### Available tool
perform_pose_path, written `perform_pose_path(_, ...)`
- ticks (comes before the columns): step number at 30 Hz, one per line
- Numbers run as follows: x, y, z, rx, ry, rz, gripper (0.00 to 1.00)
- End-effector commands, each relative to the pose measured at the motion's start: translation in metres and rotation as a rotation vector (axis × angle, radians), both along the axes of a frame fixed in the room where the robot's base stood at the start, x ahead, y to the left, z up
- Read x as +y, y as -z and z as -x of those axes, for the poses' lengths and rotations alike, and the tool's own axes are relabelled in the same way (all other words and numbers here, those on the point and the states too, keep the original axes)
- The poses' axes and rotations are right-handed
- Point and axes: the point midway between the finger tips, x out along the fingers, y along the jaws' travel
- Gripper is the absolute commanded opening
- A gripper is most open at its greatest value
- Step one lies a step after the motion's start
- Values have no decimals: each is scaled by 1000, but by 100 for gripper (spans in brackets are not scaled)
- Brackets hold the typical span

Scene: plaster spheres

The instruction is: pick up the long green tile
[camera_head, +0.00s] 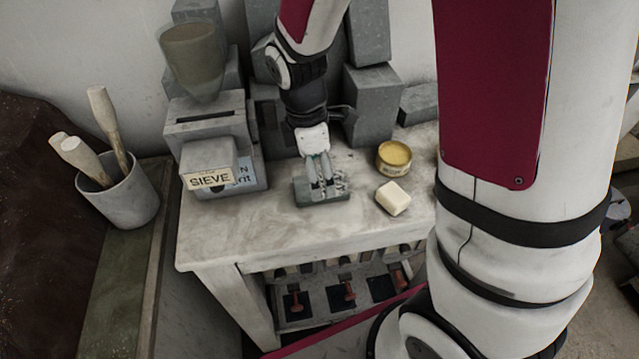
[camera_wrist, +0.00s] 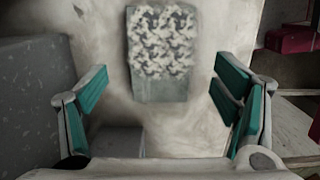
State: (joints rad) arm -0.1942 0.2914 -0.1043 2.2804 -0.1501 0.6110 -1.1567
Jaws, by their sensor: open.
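The long green tile (camera_head: 304,198) lies flat on the pale worktable, below my gripper (camera_head: 321,178) in the head view. In the wrist view the tile (camera_wrist: 160,88) is a grey-green rectangle at the upper middle, its upper part covered by a mottled pale and dark pattern. My open fingers with teal pads stand to the left and right of it, with a gap on both sides. Nothing is between the pads at their near end. In the head view my fingers hide part of the tile.
Left of the tile stands a grey box with a SIEVE label (camera_head: 209,180). To its right are a yellow-topped tin (camera_head: 394,157) and a cream block (camera_head: 393,198). Grey blocks (camera_head: 370,103) stack behind. The table's front edge is close in front.

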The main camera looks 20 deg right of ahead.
Motion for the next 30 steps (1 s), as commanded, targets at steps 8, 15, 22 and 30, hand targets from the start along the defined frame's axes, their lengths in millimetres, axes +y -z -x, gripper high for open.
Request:
perform_pose_path(8,-4,32,2,3,0,0,82)
perform_pose_path(15,-4,35,1,0,0,-1,82)
perform_pose_path(22,-4,34,1,0,1,-1,41)
perform_pose_path(30,-4,34,1,-1,1,-1,13)
